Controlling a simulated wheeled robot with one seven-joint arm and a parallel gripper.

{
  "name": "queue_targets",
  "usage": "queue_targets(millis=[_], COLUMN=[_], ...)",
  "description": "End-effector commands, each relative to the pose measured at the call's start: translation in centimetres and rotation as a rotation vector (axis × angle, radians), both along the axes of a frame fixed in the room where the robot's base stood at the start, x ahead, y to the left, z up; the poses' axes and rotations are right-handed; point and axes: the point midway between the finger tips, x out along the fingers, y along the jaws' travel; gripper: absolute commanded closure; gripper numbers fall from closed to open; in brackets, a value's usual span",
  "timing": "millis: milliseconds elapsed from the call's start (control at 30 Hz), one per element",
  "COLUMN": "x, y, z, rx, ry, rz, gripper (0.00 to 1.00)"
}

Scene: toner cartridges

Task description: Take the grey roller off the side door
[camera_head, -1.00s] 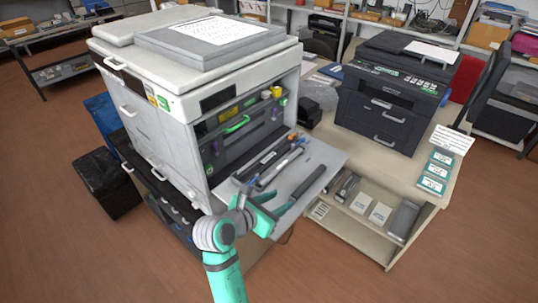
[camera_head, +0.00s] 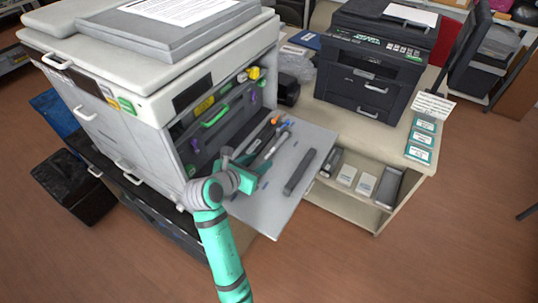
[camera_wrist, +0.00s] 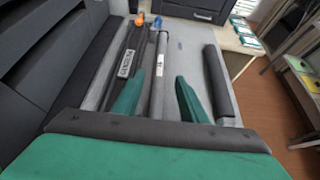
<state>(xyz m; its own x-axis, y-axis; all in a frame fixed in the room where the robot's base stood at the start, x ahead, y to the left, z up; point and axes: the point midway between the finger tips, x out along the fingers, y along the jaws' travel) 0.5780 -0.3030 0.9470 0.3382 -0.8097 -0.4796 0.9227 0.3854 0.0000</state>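The side door (camera_head: 318,143) of the large copier is folded down flat. Several long parts lie on it. A slim grey roller with a white label (camera_wrist: 159,65) and a blue end lies beside a dark labelled bar (camera_wrist: 126,62) with an orange end. A thicker dark grey bar (camera_head: 299,172) lies apart on the right; the wrist view shows it too (camera_wrist: 218,85). My gripper (camera_head: 258,171) is open over the door. In the wrist view its green fingers (camera_wrist: 160,92) stand either side of the slim roller. I cannot tell whether they touch it.
The white copier (camera_head: 145,95) rises left of my arm, its open side showing a green handle (camera_head: 215,117). A black printer (camera_head: 375,65) stands on the bench at the right, above a shelf of boxes (camera_head: 365,184). The door is clear around the thick bar.

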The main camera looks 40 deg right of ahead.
Motion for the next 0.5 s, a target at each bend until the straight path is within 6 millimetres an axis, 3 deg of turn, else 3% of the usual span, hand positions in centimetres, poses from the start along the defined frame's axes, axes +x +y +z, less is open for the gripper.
queue_targets(millis=[300,500], x=[1.4,1.8], y=[-3.3,-4.4], z=[-1.6,-2.2], rx=[0.001,0.000], ry=[0.001,0.000], rz=[-0.003,-0.002], gripper=[0.61,0.61])
